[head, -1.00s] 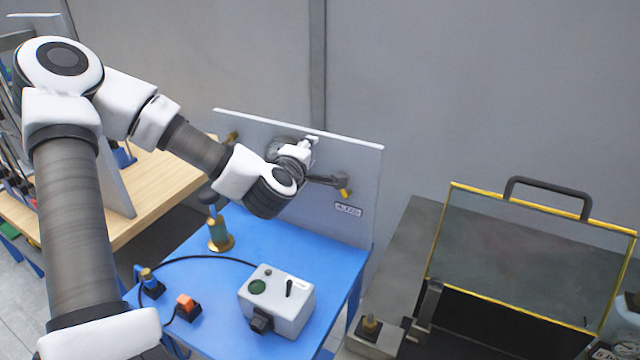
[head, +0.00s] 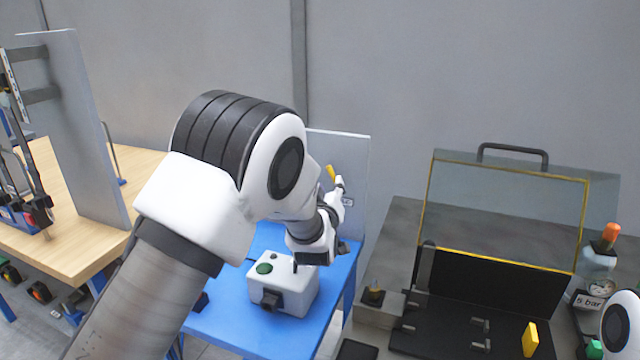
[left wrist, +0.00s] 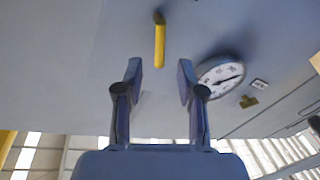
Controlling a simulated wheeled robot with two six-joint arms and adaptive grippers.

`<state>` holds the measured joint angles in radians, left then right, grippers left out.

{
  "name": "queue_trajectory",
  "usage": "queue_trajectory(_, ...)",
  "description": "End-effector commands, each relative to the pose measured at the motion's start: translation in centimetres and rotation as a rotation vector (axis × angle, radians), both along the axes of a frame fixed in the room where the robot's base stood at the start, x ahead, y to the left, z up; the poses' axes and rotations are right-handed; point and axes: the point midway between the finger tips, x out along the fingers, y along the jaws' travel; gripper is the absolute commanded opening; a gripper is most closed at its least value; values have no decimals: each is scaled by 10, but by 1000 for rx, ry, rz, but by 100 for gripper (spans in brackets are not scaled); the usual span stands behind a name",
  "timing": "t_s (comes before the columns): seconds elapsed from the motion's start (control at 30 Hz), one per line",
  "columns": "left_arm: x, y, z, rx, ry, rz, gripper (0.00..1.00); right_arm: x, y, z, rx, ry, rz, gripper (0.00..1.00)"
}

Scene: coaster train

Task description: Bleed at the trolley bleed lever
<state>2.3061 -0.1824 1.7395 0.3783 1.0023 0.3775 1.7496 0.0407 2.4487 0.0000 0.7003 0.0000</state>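The yellow bleed lever (head: 330,172) shows on the upright grey panel (head: 352,160) at the back of the blue trolley. In the left wrist view the lever (left wrist: 159,45) runs from a dark pivot toward my fingers. My left gripper (head: 341,186) is at the panel, close to the lever. In the left wrist view its two fingers (left wrist: 160,78) are apart with nothing between them, and the lever's end lies just beyond the gap. Touch cannot be told. A round dial gauge (left wrist: 221,76) is beside the right finger; my arm hides it in the head view. My right gripper is not in view.
A white control box (head: 285,286) with a green button stands on the blue trolley top (head: 232,318) below my left arm. At right is a bench with a yellow-edged clear guard (head: 505,210). A wooden table (head: 75,215) stands at left.

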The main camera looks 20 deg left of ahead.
Motion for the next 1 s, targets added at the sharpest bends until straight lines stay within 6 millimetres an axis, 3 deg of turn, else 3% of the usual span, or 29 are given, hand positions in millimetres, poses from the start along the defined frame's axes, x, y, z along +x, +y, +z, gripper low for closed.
queue_trajectory(0.3,57,12,4,-2,-4,3,39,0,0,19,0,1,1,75)
queue_trajectory(0.63,66,14,3,0,-4,2,39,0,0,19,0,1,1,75)
queue_trajectory(0.77,66,14,3,0,-4,2,0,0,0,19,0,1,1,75)
queue_trajectory(1.0,66,14,3,-1,-4,2,0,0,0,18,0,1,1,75)
